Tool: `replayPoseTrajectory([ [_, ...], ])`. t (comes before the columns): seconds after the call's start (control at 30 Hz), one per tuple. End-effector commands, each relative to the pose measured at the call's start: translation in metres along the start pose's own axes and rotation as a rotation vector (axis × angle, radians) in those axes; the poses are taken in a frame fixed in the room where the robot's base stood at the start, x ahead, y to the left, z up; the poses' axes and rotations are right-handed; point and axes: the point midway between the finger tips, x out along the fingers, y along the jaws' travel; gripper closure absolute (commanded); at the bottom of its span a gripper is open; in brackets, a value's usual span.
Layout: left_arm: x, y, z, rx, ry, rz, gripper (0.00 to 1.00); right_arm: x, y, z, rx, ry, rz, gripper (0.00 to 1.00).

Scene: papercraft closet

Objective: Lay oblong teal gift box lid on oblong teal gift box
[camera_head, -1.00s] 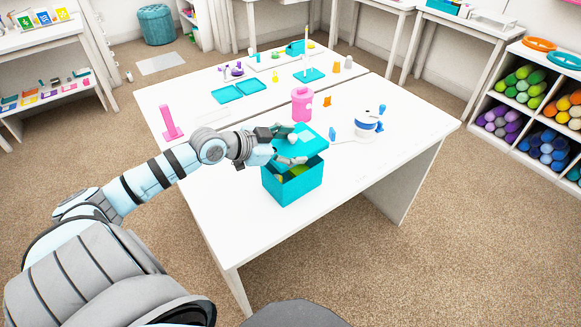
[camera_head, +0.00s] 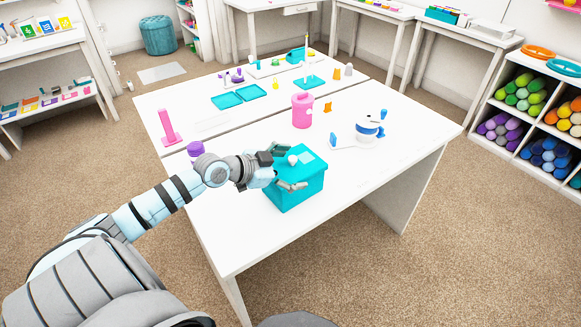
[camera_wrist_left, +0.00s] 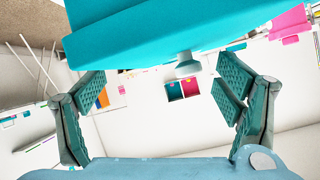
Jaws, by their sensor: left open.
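The oblong teal gift box (camera_head: 297,198) stands on the white table near its front edge. The teal lid (camera_head: 313,163) with a pale knob (camera_head: 292,160) lies over the box top and looks about level; no open gap shows from here. My left gripper (camera_head: 281,172) is at the box's left side, its fingers around the knob's area. In the left wrist view the gripper (camera_wrist_left: 165,100) has its fingers spread wide, with the knob (camera_wrist_left: 187,66) between them and apart from both. The teal underside or side fills the top there. My right gripper is not in view.
A pink canister (camera_head: 303,112) stands behind the box, with a white and blue item (camera_head: 370,129) to the right. A purple round item (camera_head: 195,149) and a pink stand (camera_head: 168,128) are at the left. Teal trays (camera_head: 228,100) lie farther back. The table's right front is clear.

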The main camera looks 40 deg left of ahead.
Motion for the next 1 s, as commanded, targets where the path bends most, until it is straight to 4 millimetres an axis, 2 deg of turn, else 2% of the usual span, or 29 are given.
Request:
replayPoseTrajectory([
  [0.13, -0.004, 0.000, -0.001, 0.002, -0.002, 0.000, 0.15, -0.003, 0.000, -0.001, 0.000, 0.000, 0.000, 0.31],
  [0.23, -0.019, -0.001, -0.002, 0.003, -0.006, 0.001, 0.15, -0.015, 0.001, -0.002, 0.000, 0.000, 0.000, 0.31],
  [0.47, -0.084, -0.002, -0.009, 0.004, -0.011, 0.008, 0.15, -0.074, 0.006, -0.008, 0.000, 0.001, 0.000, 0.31],
  [0.6, -0.105, -0.002, -0.003, 0.007, -0.015, 0.002, 0.15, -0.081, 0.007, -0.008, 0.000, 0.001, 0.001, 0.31],
  [0.8, -0.120, -0.001, -0.001, 0.004, -0.006, 0.001, 0.15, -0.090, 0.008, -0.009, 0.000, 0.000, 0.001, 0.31],
  [1.0, -0.121, 0.000, -0.001, 0.000, 0.001, 0.000, 0.15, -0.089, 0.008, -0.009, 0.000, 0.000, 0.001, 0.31],
])
